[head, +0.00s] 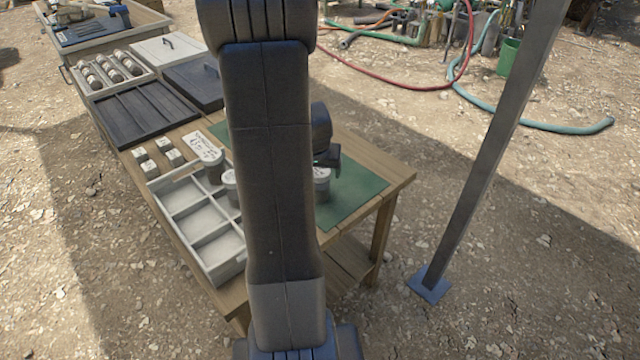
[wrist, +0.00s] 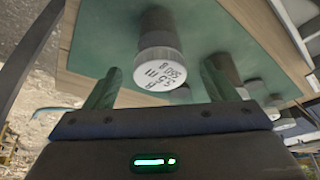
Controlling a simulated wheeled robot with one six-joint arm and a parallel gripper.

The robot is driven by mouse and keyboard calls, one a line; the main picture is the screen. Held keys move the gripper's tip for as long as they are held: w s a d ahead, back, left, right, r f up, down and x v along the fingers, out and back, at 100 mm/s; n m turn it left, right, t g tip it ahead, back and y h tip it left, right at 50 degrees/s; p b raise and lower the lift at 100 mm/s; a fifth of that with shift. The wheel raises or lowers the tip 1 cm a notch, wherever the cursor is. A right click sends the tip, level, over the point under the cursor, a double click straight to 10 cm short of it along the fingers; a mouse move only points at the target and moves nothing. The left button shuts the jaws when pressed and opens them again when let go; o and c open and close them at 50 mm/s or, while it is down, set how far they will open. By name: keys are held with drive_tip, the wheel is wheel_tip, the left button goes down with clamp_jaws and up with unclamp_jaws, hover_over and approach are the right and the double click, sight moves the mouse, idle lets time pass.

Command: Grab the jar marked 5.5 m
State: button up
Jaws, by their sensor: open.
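The jar marked 5.5 m (wrist: 158,60) stands on the green mat (wrist: 110,25), its white lid label reading upside down in the wrist view. It lies between and just beyond the tips of my gripper (wrist: 161,70), whose two green fingers are spread apart and hold nothing. In the head view, a grey jar with a white lid (head: 321,186) shows on the mat just under my gripper (head: 328,160); my arm hides part of it and its label is too small to read.
Other lidded jars (wrist: 225,68) stand to the right in the wrist view. In the head view, a white compartment tray (head: 208,216), a jar (head: 211,165) and small labelled blocks (head: 172,157) sit left of my arm. A metal post (head: 492,150) stands right of the table.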

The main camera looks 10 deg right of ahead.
drive_tip(key=shift+x, duration=2.6)
drive_tip(key=shift+w+d, duration=0.15)
drive_tip(key=shift+r, duration=0.1)
drive_tip(key=c, duration=1.5)
